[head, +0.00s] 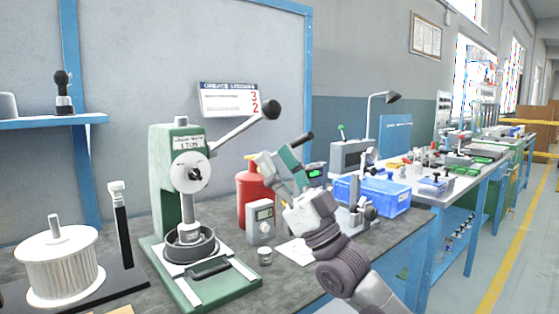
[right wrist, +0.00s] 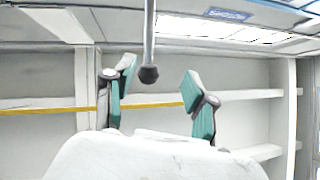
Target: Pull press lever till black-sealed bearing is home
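The green arbor press (head: 172,175) stands on the bench at left. Its press lever (head: 235,132) slopes up to the right and ends in a black ball knob (head: 270,109). The ram reaches down into a dark round housing (head: 190,244) on the press base; I cannot make out the black-sealed bearing there. My right gripper (head: 282,150) is open and empty, below and right of the knob. In the right wrist view the knob (right wrist: 148,74) on its rod appears between the two spread teal fingers (right wrist: 155,92), with no visible contact. My left gripper is not in view.
A red canister (head: 254,195) and a grey meter (head: 260,222) stand right of the press. A blue bin (head: 385,196) stands behind my right arm. A white ribbed spool (head: 60,265) and a black upright post (head: 121,225) stand at left.

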